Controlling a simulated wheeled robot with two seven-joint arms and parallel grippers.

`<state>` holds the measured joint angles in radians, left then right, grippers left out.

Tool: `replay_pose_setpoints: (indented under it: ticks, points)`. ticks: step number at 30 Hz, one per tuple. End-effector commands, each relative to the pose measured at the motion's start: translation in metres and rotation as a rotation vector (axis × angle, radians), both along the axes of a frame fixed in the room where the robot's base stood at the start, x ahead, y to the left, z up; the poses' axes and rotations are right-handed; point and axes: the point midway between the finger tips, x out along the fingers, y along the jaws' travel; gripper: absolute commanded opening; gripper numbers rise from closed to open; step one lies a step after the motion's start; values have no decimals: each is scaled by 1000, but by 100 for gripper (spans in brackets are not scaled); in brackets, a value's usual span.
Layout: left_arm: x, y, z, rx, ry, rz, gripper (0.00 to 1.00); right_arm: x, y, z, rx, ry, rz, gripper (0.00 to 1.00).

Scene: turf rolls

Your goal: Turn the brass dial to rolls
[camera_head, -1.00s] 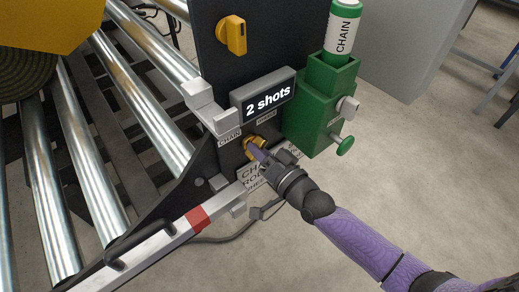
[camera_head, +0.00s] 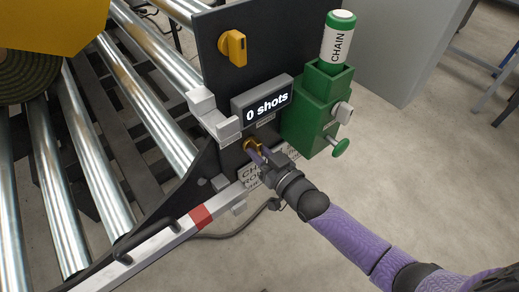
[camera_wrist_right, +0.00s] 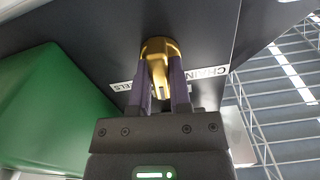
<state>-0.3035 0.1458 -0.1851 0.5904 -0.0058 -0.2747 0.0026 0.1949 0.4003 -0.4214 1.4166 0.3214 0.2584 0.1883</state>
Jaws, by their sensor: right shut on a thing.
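The brass dial (camera_head: 250,144) sits on the dark panel below a display (camera_head: 267,105) that reads "0 shots". My right gripper (camera_head: 259,155) reaches it from the lower right. In the right wrist view the brass dial (camera_wrist_right: 159,47) lies between the two purple fingers of my right gripper (camera_wrist_right: 162,85), which is shut on its raised grip. A white label reading "CHAIN" (camera_wrist_right: 207,72) is right of the dial there. Another label (camera_wrist_right: 122,87), partly hidden and ending in what looks like "ELS", is to its left. My left gripper is not in view.
A green holder (camera_head: 308,115) with a CHAIN bottle (camera_head: 338,40) stands right of the panel. A yellow knob (camera_head: 233,47) is higher on the panel. Metal rollers (camera_head: 95,187) fill the left. A rail with a red band (camera_head: 200,216) runs below. Open floor lies at lower right.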

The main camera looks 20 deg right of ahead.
Motion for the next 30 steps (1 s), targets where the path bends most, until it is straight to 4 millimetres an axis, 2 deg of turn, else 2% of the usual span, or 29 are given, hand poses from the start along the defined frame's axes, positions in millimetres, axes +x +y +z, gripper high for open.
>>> replay_pose_setpoints:
  ticks: [9,24,25,29,30]
  points:
    - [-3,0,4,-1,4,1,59,0,0,0,-93,-31,-1,0]
    - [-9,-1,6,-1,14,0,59,0,0,-1,-109,-37,0,0]
    - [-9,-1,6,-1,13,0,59,0,0,-1,-108,-37,0,30]
    - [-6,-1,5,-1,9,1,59,0,0,-1,-108,-37,0,57]
    - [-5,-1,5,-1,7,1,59,0,0,-1,-107,-38,0,59]
